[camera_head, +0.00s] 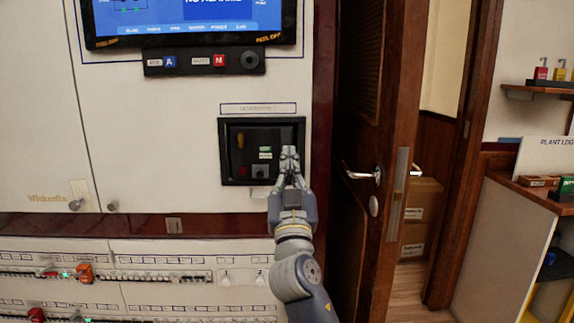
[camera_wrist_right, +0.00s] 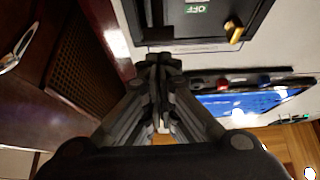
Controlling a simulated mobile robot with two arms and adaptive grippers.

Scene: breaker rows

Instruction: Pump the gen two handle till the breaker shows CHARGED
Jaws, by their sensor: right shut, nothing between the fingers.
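The breaker (camera_head: 230,172) is a black-framed unit set in the white panel in the head view, under a label plate too small to read. A small brass-yellow handle (camera_head: 240,141) is at its upper left; the wrist view also shows a brass handle (camera_wrist_right: 234,30). A green OFF flag (camera_wrist_right: 196,8) shows in the wrist view. A white label (camera_head: 265,156) on the breaker is too small to read. My right gripper (camera_head: 289,153) is shut and empty, in front of the breaker's right side, apart from the handle. My left gripper is out of view.
A screen (camera_head: 185,22) and a switch strip (camera_head: 204,61) are above the breaker. Rows of small breakers (camera_head: 150,276) lie below. A brown door (camera_head: 372,130) with a metal lever handle (camera_head: 362,174) stands close to the right of my right arm.

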